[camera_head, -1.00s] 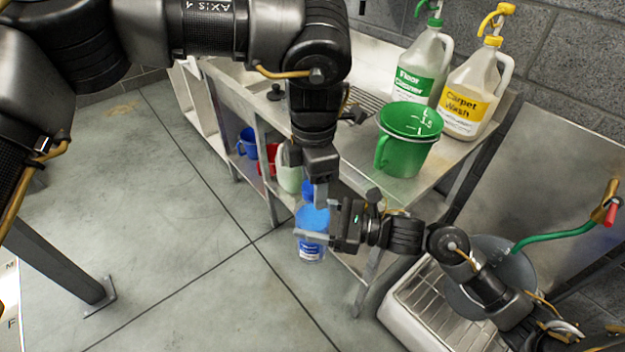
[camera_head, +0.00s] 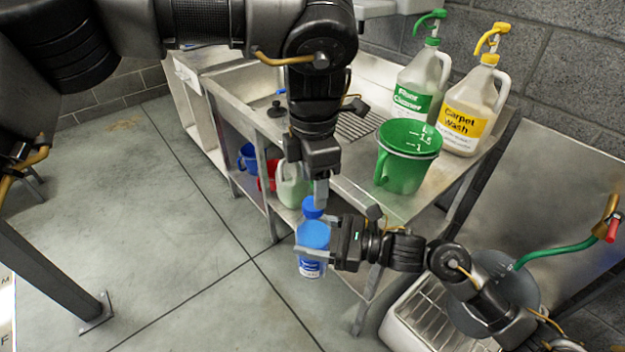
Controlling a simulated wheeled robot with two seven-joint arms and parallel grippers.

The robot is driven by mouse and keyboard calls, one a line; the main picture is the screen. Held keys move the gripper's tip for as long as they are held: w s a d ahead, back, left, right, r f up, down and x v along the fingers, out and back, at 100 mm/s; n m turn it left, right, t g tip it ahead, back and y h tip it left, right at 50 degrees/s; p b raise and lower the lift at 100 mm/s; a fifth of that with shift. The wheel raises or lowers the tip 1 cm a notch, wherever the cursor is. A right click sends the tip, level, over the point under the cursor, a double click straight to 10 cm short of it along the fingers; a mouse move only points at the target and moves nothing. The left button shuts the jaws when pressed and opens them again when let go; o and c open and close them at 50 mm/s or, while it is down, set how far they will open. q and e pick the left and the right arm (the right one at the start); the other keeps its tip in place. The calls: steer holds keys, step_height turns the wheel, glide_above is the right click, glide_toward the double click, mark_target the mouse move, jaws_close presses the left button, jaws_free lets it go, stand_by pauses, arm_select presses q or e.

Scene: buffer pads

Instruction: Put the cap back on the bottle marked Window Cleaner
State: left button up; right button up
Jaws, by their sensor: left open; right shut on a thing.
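A clear bottle with blue contents (camera_head: 312,236) and a small blue-and-white label is held upright in front of the sink bench. The label is too small to read. My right gripper (camera_head: 318,250) is shut around the bottle from the right. A blue cap (camera_head: 311,209) shows at the bottle's top and appears to sit on it; the exact seating cannot be told. My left gripper (camera_head: 320,192) points down just above and beside the cap, open, with one finger partly in front of it.
A green measuring jug (camera_head: 403,170), a Floor Cleaner bottle (camera_head: 417,85) and a Carpet Wash bottle (camera_head: 470,105) stand on the steel bench (camera_head: 345,182). A pale jug (camera_head: 291,190), red item and blue container (camera_head: 247,157) sit below.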

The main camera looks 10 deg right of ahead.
arm_select(q)
steer(key=shift+w+a+r+n+t, duration=0.1)
steer(key=shift+w+r+n+t, duration=0.15)
steer(key=shift+r, duration=0.3)
steer(key=shift+w+a+r+n+t, duration=0.15)
steer(key=shift+w+r, duration=0.1)
steer(key=shift+r, duration=0.3)
steer(key=shift+r+n, duration=0.3)
steer(key=shift+n, duration=0.6)
steer(key=n, duration=0.4)
steer(key=shift+s+d+r, duration=0.1)
steer(key=shift+s+r, duration=0.05)
steer(key=shift+r, duration=0.2)
steer(key=n, duration=0.3)
steer(key=shift+s+n, duration=0.1)
steer(key=shift+n, duration=0.2)
steer(key=n, duration=0.3)
steer(key=shift+s+d+g, duration=0.2)
steer(key=shift+s+g, duration=0.05)
steer(key=shift+g, duration=0.15)
steer(key=shift+f, duration=4.05)
steer(key=shift+c, duration=0.3)
